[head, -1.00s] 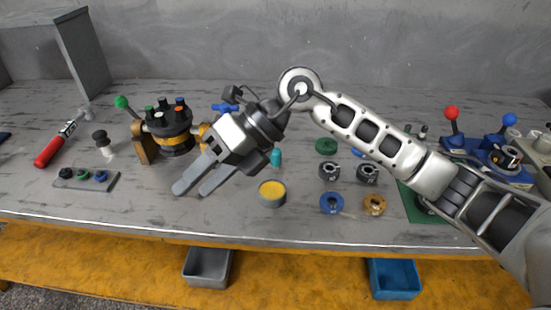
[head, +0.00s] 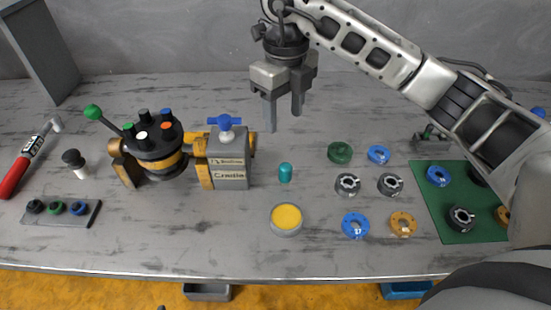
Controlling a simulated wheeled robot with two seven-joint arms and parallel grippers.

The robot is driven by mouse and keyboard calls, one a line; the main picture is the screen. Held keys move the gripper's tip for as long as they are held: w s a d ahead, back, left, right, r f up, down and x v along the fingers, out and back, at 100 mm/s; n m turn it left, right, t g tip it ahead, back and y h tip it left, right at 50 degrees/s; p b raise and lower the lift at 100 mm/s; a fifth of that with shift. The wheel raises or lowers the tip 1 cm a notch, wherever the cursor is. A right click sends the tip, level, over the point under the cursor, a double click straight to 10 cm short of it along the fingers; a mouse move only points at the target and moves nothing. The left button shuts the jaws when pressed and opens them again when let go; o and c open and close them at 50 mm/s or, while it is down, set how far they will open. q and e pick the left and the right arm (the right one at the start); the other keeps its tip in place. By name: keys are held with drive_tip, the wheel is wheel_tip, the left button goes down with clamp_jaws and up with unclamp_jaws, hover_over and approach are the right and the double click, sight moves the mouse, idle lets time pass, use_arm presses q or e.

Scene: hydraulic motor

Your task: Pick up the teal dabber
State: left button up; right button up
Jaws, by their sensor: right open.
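The teal dabber (head: 285,172) is a small teal cylinder standing on the grey workbench, in the middle of the head view. It is just right of the cradle block and behind the yellow-filled round tin (head: 286,219). My right gripper (head: 284,122) is open and empty, pointing down. In the picture it is above and behind the dabber, apart from it. My left gripper is not in view.
The motor in its cradle (head: 228,160), with a blue handle, stands close left of the dabber. Several rings, one of them green (head: 340,152), lie to the right. A green mat (head: 459,230) holds more parts. A torque wrench (head: 26,162) lies far left.

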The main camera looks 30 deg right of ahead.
hover_over(286, 166)
drive_tip(key=f, duration=0.9)
drive_tip(key=shift+a+f+p, duration=0.15)
drive_tip(key=shift+a+p, duration=0.05)
drive_tip(key=shift+p, duration=0.2)
wheel_tip(286, 166, down, 5)
drive_tip(key=shift+d+f+p, duration=0.15)
drive_tip(key=shift+p, duration=0.45)
drive_tip(key=shift+f, duration=0.25)
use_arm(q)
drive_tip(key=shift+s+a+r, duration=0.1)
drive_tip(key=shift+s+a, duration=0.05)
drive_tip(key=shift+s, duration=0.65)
use_arm(e)
drive_tip(key=c, duration=1.1)
